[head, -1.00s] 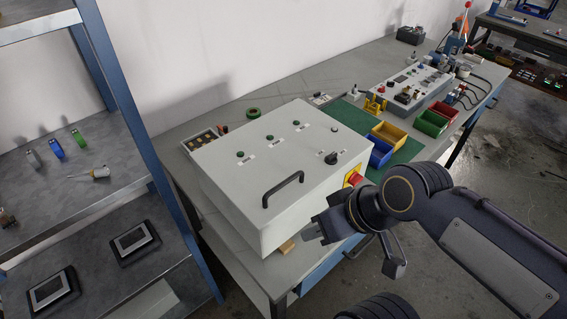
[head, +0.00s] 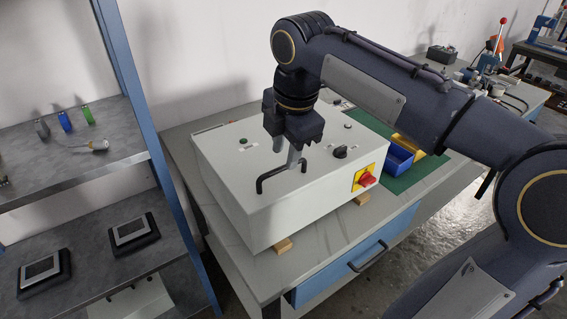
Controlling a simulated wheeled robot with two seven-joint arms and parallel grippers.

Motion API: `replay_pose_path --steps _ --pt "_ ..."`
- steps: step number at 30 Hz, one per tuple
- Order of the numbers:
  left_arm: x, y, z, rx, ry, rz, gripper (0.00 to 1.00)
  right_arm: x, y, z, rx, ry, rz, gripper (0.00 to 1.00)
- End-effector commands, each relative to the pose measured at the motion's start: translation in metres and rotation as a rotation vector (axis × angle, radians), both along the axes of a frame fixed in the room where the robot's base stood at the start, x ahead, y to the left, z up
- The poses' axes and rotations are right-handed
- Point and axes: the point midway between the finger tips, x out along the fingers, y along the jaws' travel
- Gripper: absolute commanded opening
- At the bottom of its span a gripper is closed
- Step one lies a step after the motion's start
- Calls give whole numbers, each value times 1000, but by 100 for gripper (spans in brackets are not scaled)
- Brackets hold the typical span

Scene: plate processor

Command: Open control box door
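The light grey control box (head: 285,222) lies on wooden blocks on the workbench in the head view. Its door (head: 225,150) is the top face and lies flat and closed. A black bar handle (head: 272,177) stands on the door near the front edge. My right gripper (head: 294,160) points down over the door, with its grey fingertips right at the handle. I cannot tell whether the fingers are around the handle or touching it, nor how far apart they are. The arm hides part of the door's back. My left gripper is not in view.
A red rotary switch on a yellow plate (head: 362,184) sits on the box's front side. Blue (head: 399,158) and yellow bins stand right of the box. A shelf rack (head: 148,110) with blue posts stands at the left. A drawer handle (head: 369,258) juts from the bench front.

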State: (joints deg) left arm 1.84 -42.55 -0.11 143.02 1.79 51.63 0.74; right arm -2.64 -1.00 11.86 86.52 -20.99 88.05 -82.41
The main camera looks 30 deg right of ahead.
Motion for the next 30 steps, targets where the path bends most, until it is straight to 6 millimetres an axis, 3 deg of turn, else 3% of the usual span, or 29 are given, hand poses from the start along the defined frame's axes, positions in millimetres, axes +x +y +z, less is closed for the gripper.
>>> replay_pose_path --steps 6,16,24,30 --pt "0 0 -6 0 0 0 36 5 0 -26 0 1 -2 33" --pt "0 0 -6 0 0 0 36 6 0 -30 2 -1 -3 33" --pt "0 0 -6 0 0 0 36 6 0 -30 2 -1 -3 0" --pt "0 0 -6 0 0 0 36 6 0 -30 2 -1 -3 0"
